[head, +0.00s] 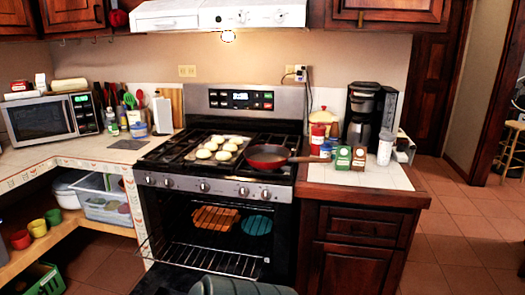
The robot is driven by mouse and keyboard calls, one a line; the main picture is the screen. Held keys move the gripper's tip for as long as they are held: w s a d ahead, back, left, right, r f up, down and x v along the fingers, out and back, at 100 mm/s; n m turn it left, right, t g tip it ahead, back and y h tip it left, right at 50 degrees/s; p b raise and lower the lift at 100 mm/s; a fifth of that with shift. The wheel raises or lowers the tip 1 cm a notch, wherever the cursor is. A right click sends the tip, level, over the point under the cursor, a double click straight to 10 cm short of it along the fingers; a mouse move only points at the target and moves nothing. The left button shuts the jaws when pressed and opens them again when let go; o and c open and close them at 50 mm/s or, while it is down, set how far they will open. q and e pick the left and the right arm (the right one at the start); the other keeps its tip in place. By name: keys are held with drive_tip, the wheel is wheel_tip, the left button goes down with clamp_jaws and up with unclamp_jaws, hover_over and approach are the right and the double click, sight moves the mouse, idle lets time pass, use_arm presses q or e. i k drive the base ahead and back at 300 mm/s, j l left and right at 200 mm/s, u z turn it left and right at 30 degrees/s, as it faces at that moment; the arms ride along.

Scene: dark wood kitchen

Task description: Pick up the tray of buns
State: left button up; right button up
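The tray (191,158) of buns sits on the left-middle part of the stovetop.
A red pan (266,163) stands close to the tray's right, its handle pointing right over the counter. The oven (208,187) below is open, with a rack (205,260) extending forward. A coffee maker (370,112), jars and boxes stand on the right counter.

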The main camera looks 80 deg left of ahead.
sight(225, 150)
drive_tip(key=i+l, duration=0.1)
drive_tip(key=i, duration=0.25)
drive_tip(key=i+u, duration=0.1)
drive_tip(key=i, duration=0.2)
drive_tip(key=i+u, duration=0.25)
drive_tip(key=u, duration=0.15)
drive_tip(key=i+u, duration=0.35)
drive_tip(key=i+l+u, duration=0.1)
drive_tip(key=u, duration=0.3)
drive_tip(key=i+j+u, duration=0.1)
drive_tip(key=i+u, duration=0.15)
drive_tip(key=u, duration=0.2)
drive_tip(key=i+u, duration=0.25)
drive_tip(key=u, duration=0.15)
drive_tip(key=i+u, duration=0.3)
drive_tip(key=u, duration=0.15)
drive_tip(key=i+j+u, duration=0.15)
drive_tip(key=i, duration=0.25)
drive_tip(key=i+u, duration=0.1)
drive_tip(key=i, duration=0.3)
drive_tip(key=j, duration=0.1)
